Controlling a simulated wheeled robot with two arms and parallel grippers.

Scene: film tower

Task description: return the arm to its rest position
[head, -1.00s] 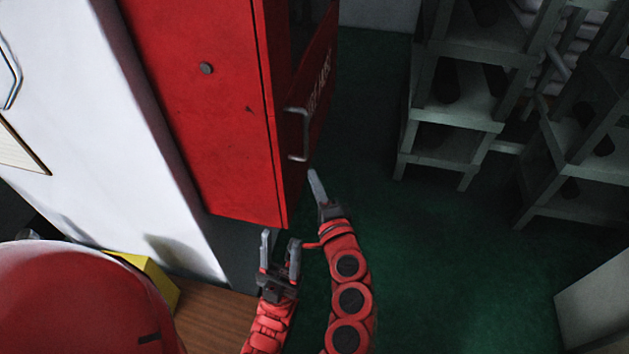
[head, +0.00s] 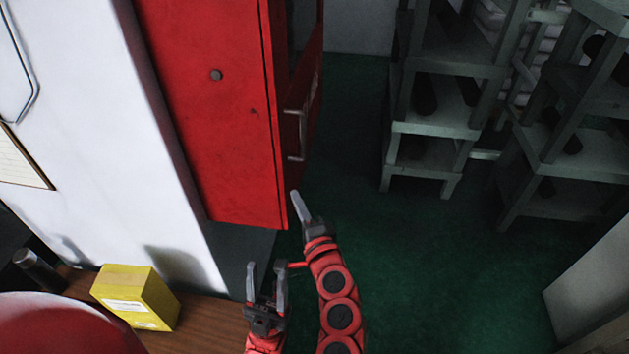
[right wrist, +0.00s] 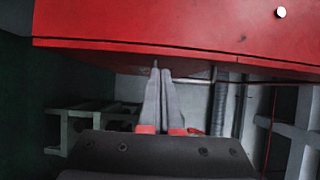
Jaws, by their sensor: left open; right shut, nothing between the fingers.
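My right gripper (head: 301,211) is shut and empty, just below the lower right corner of the red cabinet (head: 215,120) in the head view. In the right wrist view its two fingers (right wrist: 160,85) lie together, below the red cabinet's edge (right wrist: 180,30). I cannot tell whether the fingertips touch the cabinet. My left gripper (head: 266,282) is open and empty, lower and to the left of the right one, below the cabinet's bottom edge. My right arm comes up from the bottom of the head view.
The cabinet door (head: 303,110) with its handle stands ajar at the right. A yellow box (head: 136,297) and a dark cylinder (head: 38,270) stand on the wooden surface (head: 208,325). Grey shelving racks (head: 435,128) stand at the right. Green floor (head: 410,255) between is clear.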

